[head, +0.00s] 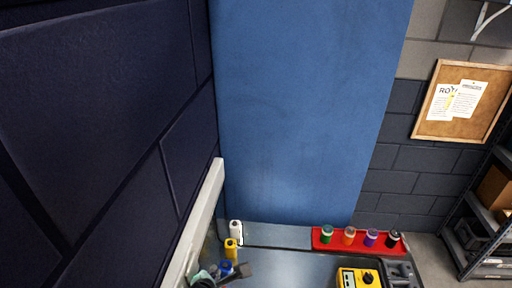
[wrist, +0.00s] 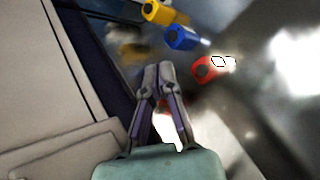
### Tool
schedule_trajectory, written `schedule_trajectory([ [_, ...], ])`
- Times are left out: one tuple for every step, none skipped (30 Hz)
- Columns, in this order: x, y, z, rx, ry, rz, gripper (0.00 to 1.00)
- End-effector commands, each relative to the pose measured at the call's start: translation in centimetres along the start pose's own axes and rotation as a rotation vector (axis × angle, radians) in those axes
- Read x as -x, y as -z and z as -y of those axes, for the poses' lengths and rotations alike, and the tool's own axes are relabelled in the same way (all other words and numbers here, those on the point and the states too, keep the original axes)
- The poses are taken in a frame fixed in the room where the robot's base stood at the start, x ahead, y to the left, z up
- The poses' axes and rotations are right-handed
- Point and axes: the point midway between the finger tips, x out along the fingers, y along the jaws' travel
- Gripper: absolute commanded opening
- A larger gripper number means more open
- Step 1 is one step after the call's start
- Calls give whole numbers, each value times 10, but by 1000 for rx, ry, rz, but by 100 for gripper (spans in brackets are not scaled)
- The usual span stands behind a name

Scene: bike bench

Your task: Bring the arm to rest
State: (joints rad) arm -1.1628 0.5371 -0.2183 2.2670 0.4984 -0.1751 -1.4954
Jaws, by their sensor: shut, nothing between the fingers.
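My gripper (wrist: 158,68) shows in the wrist view with its two fingertips together and nothing between them. It is over or beside the bench top, near a yellow bottle (wrist: 156,12), a blue bottle (wrist: 181,38) and a red bottle (wrist: 204,69). The fingers appear apart from these bottles. In the head view, a teal and dark shape at the bottom edge looks like part of my gripper, but most of my arm is out of that view.
In the head view, a white bottle (head: 236,231), yellow bottle (head: 231,249) and blue bottle (head: 226,268) line the bench's left side. A red tray (head: 337,246) holds several coloured jars at the back. A yellow meter (head: 350,279) lies at front right. The bench middle (head: 290,266) looks clear.

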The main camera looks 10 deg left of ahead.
Motion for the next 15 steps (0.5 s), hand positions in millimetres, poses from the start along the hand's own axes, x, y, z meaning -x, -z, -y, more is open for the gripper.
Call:
schedule_trajectory([
  [-2, -5, 2, -9, 7, 7, 0],
  [-4, -10, 4, -21, 13, 15, 0],
  [-6, -23, 5, -50, 19, 30, 0],
  [-6, -36, 5, -83, 20, 45, 0],
  [-6, -52, 4, -125, 18, 63, 0],
  [-3, -78, 4, -191, 12, 91, 0],
  [1, -101, 4, -247, 6, 116, 0],
  [6, -126, 7, -309, -2, 140, 0],
  [17, -159, 13, -400, -14, 170, 0],
  [27, -183, 21, -475, -15, 189, 0],
  [39, -203, 32, -558, -6, 203, 0],
  [55, -224, 48, -681, 8, 212, 0],
  [67, -234, 61, -778, 23, 213, 0],
  [80, -242, 73, -875, 38, 212, 0],
  [96, -247, 88, -1004, 61, 205, 0],
])
